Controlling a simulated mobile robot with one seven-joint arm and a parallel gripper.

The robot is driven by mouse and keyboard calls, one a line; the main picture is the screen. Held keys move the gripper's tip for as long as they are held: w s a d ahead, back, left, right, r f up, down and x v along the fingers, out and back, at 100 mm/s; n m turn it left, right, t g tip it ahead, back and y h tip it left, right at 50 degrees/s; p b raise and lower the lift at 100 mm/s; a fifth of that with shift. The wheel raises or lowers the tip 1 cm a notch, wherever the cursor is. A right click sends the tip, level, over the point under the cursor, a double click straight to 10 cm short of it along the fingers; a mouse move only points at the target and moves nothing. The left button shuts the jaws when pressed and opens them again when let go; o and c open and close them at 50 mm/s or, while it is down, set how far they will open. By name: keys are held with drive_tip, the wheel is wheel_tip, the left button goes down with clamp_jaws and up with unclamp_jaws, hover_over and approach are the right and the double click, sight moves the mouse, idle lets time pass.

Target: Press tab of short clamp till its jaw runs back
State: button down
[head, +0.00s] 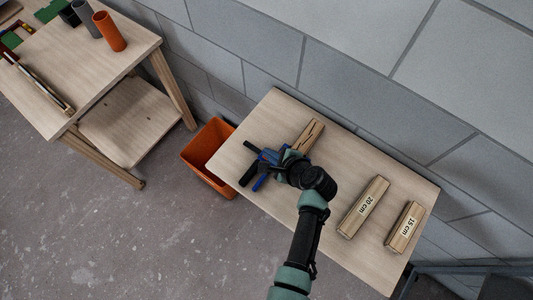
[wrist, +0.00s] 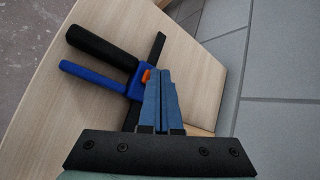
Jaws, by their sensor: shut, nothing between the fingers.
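The short clamp (head: 262,158) lies on the wooden table top near its left end. In the wrist view it shows a black handle (wrist: 102,48), a blue lever (wrist: 92,77), a blue body and a black bar (wrist: 158,47). Its small orange tab (wrist: 146,74) sits on the body, just left of my fingertips. My gripper (wrist: 159,72) is shut and empty, its blue fingers together over the clamp. I cannot tell whether the fingertips touch the tab. In the head view my wrist covers part of the clamp, and its jaw is hard to make out.
A batten (head: 309,134) with dark marks lies just beyond the clamp. Battens marked 20 cm (head: 363,206) and 15 cm (head: 404,228) lie to the right. An orange bin (head: 205,150) stands left of the table (head: 262,112), and a block wall rises behind. Another workbench (head: 100,75) holds tubes.

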drive_tip(key=shift+f, duration=0.35)
drive_tip(key=shift+r, duration=0.2)
idle(0.4)
drive_tip(key=shift+r+p, duration=0.75)
wheel_tip(320, 180, up, 5)
drive_tip(key=p, duration=0.5)
drive_tip(key=shift+w, duration=0.1)
idle(0.7)
